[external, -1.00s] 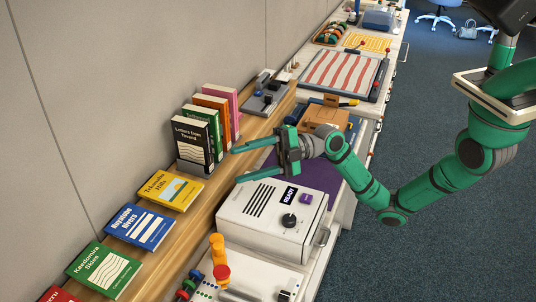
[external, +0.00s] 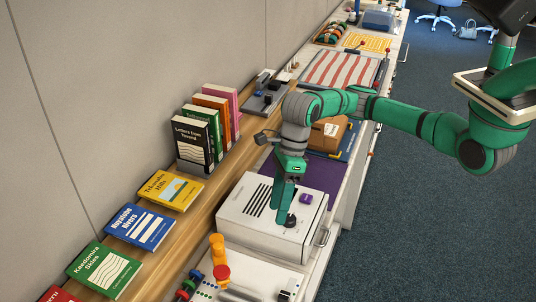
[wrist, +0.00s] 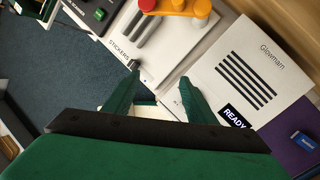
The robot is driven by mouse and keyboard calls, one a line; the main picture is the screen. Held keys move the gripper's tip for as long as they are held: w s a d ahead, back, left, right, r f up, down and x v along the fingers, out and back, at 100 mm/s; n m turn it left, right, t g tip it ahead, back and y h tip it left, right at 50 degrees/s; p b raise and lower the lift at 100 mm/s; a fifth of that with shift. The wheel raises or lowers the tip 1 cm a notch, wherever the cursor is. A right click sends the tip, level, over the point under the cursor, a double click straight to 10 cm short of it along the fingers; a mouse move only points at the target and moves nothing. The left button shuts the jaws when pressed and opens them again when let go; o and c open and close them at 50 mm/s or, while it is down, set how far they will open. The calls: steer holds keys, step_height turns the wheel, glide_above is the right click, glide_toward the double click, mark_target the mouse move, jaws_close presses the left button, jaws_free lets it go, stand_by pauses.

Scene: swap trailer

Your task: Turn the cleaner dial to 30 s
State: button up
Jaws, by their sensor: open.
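In the wrist view my gripper (wrist: 158,82) is open with a gap between the green fingers. That view also shows the cleaner (wrist: 225,55), with its READY display (wrist: 234,117) partly covered; the dial is hidden there.
A white sticker machine with an orange and yellow lever (external: 219,262) stands close in front of the cleaner. Books (external: 141,228) line the wooden ledge behind it. A cardboard box (external: 327,134) stands farther along the counter. Dark carpet lies open at the right.

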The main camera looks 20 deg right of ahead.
mark_target(290, 217)
steer(key=w+d+n+t+h, duration=0.3)
steer(key=w+d+h, duration=0.1)
steer(key=d, duration=0.1)
steer(key=f, duration=1)
steer(key=shift+d, duration=0.2)
steer(key=c, duration=1)
